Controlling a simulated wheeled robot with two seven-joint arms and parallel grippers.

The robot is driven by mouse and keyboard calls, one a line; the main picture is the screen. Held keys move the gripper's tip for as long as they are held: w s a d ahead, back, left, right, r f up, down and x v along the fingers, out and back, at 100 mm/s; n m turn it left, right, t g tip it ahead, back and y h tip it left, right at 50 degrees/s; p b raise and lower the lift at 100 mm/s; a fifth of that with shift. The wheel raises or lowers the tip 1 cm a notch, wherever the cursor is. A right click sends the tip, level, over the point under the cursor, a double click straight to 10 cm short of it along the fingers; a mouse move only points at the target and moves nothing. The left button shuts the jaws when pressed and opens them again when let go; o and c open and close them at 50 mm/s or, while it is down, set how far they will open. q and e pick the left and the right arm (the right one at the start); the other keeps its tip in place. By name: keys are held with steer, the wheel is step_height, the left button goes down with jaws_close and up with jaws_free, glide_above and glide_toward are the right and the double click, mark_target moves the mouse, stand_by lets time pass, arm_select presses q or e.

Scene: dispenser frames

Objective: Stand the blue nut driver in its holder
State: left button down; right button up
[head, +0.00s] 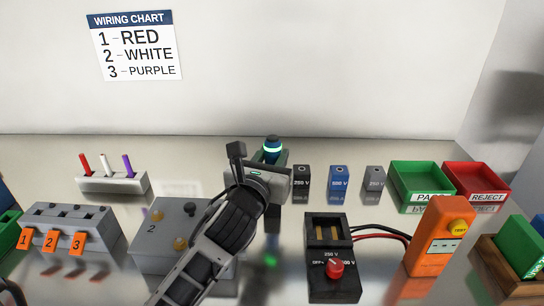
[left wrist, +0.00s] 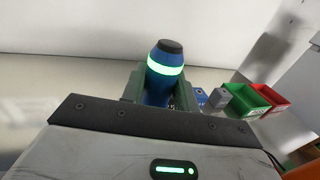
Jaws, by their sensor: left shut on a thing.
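The blue nut driver (head: 272,146) has a dark cap and a pale glowing ring. It stands roughly upright between the fingers of my left gripper (head: 273,160), which is shut on it. In the left wrist view, the blue nut driver (left wrist: 158,88) shows between the green fingers of my left gripper (left wrist: 163,92). Its lower part is hidden behind the gripper in both views. I cannot make out its holder; my left arm covers much of the middle of the bench. My right gripper is not in view.
Three small blocks, including a blue one (head: 339,178), stand right of the gripper. Green (head: 420,174) and red (head: 480,180) bins are farther right. A black tester (head: 333,285) and an orange device (head: 437,240) stand nearer. A pen rack (head: 112,183) is at left.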

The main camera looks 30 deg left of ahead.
arm_select(q)
steer(key=c, duration=1.1)
jaws_free()
steer(key=shift+f, duration=0.1)
steer(key=shift+o, duration=0.2)
steer(key=s+d, duration=0.2)
steer(key=s, duration=1)
steer(key=shift+r, duration=0.25)
